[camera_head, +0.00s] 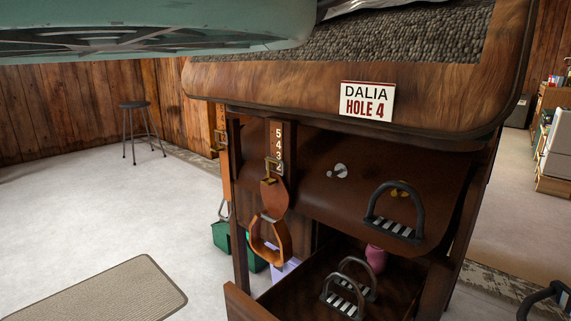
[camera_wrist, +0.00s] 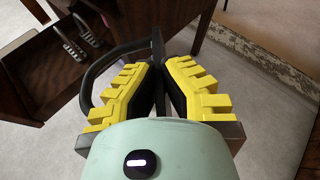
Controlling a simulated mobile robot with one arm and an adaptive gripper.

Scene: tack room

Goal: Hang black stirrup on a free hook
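My gripper (camera_wrist: 160,75), with yellow-backed fingers, is shut on a black stirrup (camera_wrist: 88,82) in the wrist view; its dark loop extends left from between the fingers. Part of a black stirrup shows at the lower right edge of the head view (camera_head: 545,297), apart from the cabinet; the gripper is out of that view. A silver hook (camera_head: 338,171) on the brown panel is bare.
An open drawer (camera_head: 250,305) below holds two dark stirrups (camera_head: 343,292). A pink object (camera_head: 376,258) is behind them. A brown leather stirrup (camera_head: 283,240) hangs on a numbered strap at left. The wooden top (camera_head: 270,85) overhangs the hooks. The floor at left has a mat (camera_head: 105,292).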

